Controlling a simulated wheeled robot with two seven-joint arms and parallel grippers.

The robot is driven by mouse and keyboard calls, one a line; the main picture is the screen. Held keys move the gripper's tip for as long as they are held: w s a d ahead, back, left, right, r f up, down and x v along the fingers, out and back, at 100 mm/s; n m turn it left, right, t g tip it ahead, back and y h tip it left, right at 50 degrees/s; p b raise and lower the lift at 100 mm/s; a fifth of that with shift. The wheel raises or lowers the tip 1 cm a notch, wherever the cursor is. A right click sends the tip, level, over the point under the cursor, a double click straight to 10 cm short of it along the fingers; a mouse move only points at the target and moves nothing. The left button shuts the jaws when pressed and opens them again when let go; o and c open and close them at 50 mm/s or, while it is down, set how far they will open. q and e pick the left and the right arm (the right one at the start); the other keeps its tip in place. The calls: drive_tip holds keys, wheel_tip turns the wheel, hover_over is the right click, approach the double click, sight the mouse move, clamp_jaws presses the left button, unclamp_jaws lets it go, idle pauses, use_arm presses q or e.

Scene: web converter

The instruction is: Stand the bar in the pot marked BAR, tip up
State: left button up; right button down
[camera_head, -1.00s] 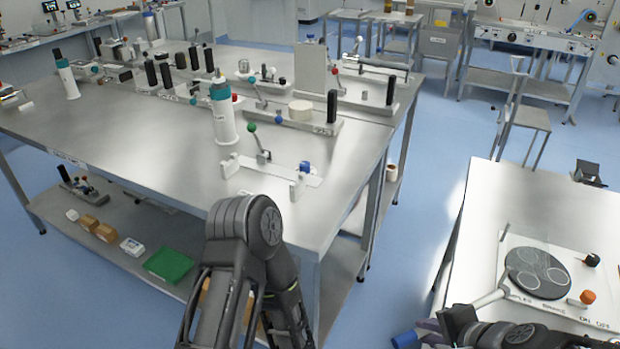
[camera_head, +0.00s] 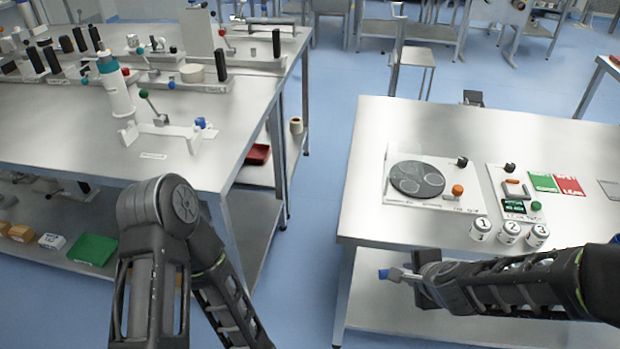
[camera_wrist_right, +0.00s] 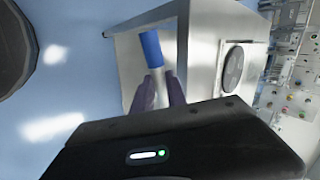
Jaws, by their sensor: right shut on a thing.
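My right gripper (camera_head: 403,275) is shut on the bar, in front of the left part of the right table's front edge. The bar's blue end (camera_head: 383,273) sticks out past the fingers to the left. In the right wrist view, the blue end (camera_wrist_right: 151,46) points up in the picture, and a pale stretch of the bar (camera_wrist_right: 157,75) shows between the fingers (camera_wrist_right: 160,92). The rest of the bar is hidden. My left arm is at lower left, but its gripper is not in view. I cannot make out a pot marked BAR.
The right table (camera_head: 390,130) carries a white board with a dark disc (camera_head: 417,179), a small device (camera_head: 515,207) and three numbered pots (camera_head: 508,232) near its front edge. Green and red cards (camera_head: 555,183) lie farther right. A left bench (camera_head: 200,165) holds fixtures. Blue floor separates them.

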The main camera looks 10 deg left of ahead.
drive_tip(key=s+d+f+m+h, duration=0.1)
drive_tip(key=d+f+m, duration=0.2)
drive_tip(key=d+f, duration=0.3)
drive_tip(key=shift+d+f+t+h, duration=0.2)
drive_tip(key=shift+d+t+h, duration=0.15)
drive_tip(key=shift+d, duration=0.65)
drive_tip(key=shift+s, duration=0.1)
